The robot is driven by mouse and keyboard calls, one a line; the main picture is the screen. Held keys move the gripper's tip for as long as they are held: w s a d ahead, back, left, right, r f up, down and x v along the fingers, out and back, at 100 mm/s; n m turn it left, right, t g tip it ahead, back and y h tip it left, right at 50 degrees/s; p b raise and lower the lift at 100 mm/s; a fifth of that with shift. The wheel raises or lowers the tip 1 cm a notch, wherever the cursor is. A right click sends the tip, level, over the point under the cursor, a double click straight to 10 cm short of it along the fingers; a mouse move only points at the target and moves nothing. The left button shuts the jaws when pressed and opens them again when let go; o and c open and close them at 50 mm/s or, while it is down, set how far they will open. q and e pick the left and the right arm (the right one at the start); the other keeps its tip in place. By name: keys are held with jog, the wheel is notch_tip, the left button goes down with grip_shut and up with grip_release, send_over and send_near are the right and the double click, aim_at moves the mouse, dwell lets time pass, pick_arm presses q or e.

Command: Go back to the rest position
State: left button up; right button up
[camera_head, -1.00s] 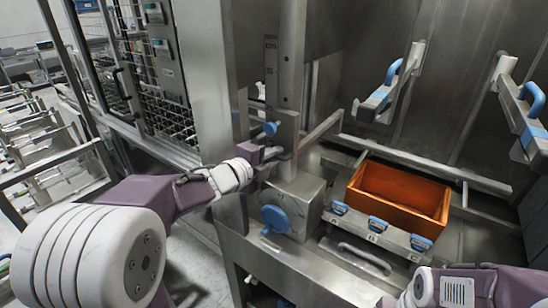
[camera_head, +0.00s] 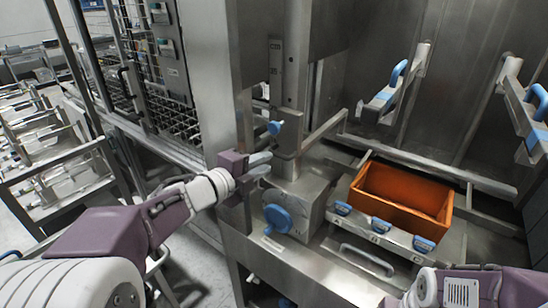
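My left gripper (camera_head: 262,164) is at the end of the purple and white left arm, in front of the steel upright of the washer. Its grey fingers point right, just below a small blue knob (camera_head: 274,128) and above a round blue knob (camera_head: 278,218) on a steel box. I cannot tell whether the fingers are open or touch the upright. Of my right arm, a purple and white part (camera_head: 470,287) shows at the bottom right. The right gripper's fingers do not show.
An orange crate (camera_head: 402,195) sits in the steel washer bay, behind a bar with blue clips (camera_head: 381,225). Steel arms with blue handles (camera_head: 398,72) rise behind it. A rack trolley (camera_head: 52,160) stands at the left. Floor shows between the trolley and the washer.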

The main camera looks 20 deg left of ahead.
pick_arm(q)
jog(key=shift+v, duration=1.15)
